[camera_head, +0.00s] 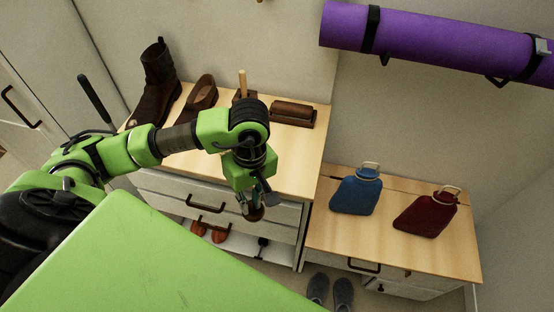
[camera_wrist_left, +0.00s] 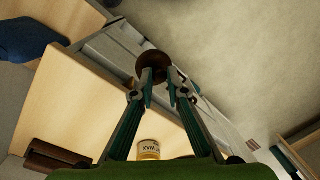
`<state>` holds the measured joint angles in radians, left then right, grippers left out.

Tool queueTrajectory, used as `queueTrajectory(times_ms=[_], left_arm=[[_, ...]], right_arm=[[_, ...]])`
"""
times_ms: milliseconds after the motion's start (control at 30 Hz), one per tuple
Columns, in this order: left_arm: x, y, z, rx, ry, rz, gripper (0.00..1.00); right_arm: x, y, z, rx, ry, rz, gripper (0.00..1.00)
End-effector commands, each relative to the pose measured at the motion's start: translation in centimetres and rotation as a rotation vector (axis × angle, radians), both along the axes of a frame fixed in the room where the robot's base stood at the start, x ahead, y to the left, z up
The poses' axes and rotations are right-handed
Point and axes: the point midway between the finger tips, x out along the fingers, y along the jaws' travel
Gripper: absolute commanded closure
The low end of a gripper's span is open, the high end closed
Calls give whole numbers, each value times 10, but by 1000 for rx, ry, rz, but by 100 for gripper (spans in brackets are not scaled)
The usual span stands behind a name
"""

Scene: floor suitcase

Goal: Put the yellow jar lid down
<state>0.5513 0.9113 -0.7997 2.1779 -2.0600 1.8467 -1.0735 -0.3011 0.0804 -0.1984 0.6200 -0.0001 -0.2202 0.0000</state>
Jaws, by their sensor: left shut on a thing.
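My left gripper (camera_head: 252,205) hangs over the front edge of the wooden-topped shoe cabinet, pointing down. In the left wrist view its fingertips (camera_wrist_left: 162,82) are closed on a dark brown round lid (camera_wrist_left: 153,65), which looks brown rather than yellow. The lid also shows as a small brown piece (camera_head: 255,214) below the fingers in the head view. A yellowish jar (camera_wrist_left: 149,150) with a white label reading WAX stands on the cabinet top in the left wrist view, apart from the lid. I cannot make out the jar in the head view. My right gripper is not in view.
The cabinet top (camera_head: 300,160) holds brown boots (camera_head: 160,85), a brown brush (camera_head: 293,113) and a wooden-handled item (camera_head: 242,83). Its right part is bare. A lower bench (camera_head: 320,235) holds a blue bottle (camera_head: 355,192) and a red bottle (camera_head: 425,212). Grey slippers (camera_head: 330,292) are on the floor.

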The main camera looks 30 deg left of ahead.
Motion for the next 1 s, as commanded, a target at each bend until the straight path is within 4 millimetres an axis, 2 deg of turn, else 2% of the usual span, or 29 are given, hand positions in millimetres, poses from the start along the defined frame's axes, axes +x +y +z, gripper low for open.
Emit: queueTrajectory(times_ms=[100,467,700,1000], left_arm=[[7,17,2,9,22,297,100],[25,61,24,-12,102,1214,100],[37,86,46,-67,153,1798,100],[51,107,79,-180,189,2449,100]], right_arm=[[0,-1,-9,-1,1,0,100],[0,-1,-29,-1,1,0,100],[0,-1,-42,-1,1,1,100],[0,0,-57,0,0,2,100]])
